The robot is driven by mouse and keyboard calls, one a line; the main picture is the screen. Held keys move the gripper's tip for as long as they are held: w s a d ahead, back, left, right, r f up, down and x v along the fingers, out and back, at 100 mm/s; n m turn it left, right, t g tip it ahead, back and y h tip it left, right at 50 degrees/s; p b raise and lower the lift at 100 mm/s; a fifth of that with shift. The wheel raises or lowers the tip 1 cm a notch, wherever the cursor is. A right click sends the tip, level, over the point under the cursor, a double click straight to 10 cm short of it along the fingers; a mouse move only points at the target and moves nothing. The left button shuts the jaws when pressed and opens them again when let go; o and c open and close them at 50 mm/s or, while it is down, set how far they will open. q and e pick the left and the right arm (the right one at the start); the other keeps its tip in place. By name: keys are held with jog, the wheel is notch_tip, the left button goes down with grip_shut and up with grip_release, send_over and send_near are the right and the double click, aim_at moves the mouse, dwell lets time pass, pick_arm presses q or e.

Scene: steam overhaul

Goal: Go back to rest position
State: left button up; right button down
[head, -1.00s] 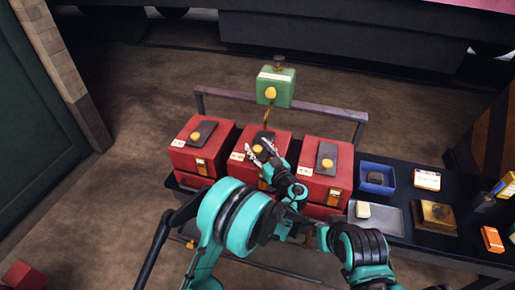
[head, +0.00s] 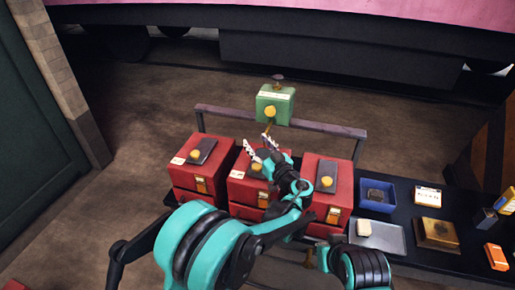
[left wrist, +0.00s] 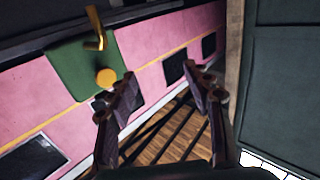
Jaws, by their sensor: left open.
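A green box (head: 274,104) with a yellow knob is at the rail behind the red boxes. It also shows in the left wrist view (left wrist: 82,65), with a brass hook-like part. My right gripper is not in view.
A left red box (head: 183,178) and a right red box (head: 343,180) flank the middle one. On the dark bench to the right are a blue tray (head: 377,208), a grey tray (head: 390,240) and a brass block (head: 436,232). A rail (head: 325,127) runs behind the boxes.

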pick_arm(q)
jog(key=s+a+m+g+h, duration=0.1)
jog(key=s+a+g, duration=0.2)
jog(key=s+a, duration=0.45)
jog(key=s+a+m+g+h, duration=0.1)
jog(key=s+a+g, duration=0.25)
jog(key=a, duration=0.65)
jog(key=s+a+f+m+g+h, duration=0.1)
jog(key=s+f+h, duration=0.2)
jog(key=s, duration=0.8)
jog(key=s+a+f+m+g+h, duration=0.1)
jog(key=s+f+m+h, duration=0.1)
jog(key=s, duration=1)
notch_tip(320, 180, down, 2)
jog(key=shift+f+h, duration=0.2)
jog(key=shift+h, duration=0.4)
jog(key=shift+a, duration=0.1)
